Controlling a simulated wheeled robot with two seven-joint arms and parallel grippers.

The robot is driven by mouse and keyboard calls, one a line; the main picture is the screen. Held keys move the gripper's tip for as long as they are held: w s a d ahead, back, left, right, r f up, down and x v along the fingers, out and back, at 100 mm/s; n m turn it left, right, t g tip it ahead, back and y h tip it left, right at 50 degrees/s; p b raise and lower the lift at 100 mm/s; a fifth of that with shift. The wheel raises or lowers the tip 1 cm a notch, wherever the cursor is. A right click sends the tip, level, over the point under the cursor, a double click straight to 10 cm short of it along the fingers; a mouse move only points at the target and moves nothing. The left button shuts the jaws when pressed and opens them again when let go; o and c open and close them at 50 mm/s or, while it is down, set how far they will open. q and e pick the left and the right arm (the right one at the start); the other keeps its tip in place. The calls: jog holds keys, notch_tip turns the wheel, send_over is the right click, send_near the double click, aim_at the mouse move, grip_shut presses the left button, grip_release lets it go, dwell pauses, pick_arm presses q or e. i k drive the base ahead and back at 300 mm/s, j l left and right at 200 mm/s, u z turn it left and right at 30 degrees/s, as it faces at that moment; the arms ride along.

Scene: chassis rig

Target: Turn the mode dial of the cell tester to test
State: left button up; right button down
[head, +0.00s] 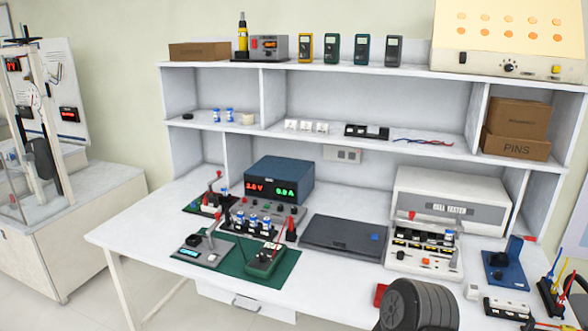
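The cell tester (482,214) is a white box with a dark lettered label, standing at the right part of the bench. Its lower front part (420,272) carries a row of dark and white slots, an orange button, a small dark knob and a lever at the right. A red-topped part stands at its upper left. The mode dial is too small to make out for sure, and its setting cannot be read. Neither my left nor my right gripper is in view.
A dark flat panel (345,238) lies left of the tester. A blue power supply (278,182) and a green mat (232,262) with instruments are farther left. A blue fixture (503,267) stands right. A dark ribbed round shape (425,303) covers part of the front edge.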

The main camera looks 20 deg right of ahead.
aim_at(399, 255)
jog(key=z, duration=1.4)
